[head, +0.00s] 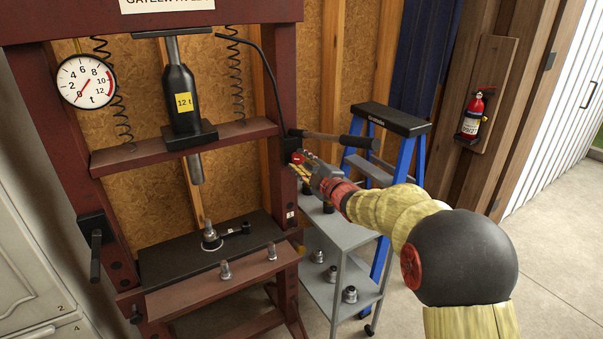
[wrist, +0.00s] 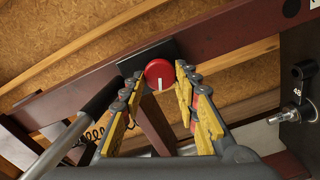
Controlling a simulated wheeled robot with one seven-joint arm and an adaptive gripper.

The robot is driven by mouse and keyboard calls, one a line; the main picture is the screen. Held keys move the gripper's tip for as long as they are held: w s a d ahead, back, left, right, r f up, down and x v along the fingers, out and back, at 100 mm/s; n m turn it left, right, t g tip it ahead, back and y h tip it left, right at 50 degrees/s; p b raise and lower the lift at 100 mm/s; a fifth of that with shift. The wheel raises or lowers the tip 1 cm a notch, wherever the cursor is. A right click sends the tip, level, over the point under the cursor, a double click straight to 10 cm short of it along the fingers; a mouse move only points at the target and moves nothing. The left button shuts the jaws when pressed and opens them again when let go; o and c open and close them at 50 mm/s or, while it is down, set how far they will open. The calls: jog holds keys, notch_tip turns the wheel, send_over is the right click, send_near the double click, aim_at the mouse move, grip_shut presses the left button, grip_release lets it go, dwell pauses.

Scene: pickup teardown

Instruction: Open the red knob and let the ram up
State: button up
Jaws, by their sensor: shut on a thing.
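The red knob (head: 297,158) sits on the right post of the dark red press. In the wrist view the knob (wrist: 159,74) is round, with a white mark pointing down the picture. My gripper (head: 303,165) has its yellow-padded fingers on either side of the knob and is shut on it. The ram (head: 195,169) is a grey rod sticking down from the black 12 t jack (head: 180,95). Its lower end hangs above the press bed (head: 160,247), apart from the part lying there. The round gauge (head: 86,81) has its red needle near 0.
A pump lever (head: 338,139) with a black grip passes just above my gripper. A grey cart (head: 335,235) with metal parts and a blue stepladder (head: 390,150) stand to the right. A fire extinguisher (head: 472,116) hangs farther right, with clear floor before it.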

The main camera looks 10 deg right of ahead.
jog(key=shift+f+n+b, duration=0.15)
jog(key=shift+n+b, duration=0.85)
jog(key=shift+b, duration=0.1)
jog(key=o, duration=1.1)
jog(key=shift+o, duration=0.2)
jog(key=v, duration=1.2)
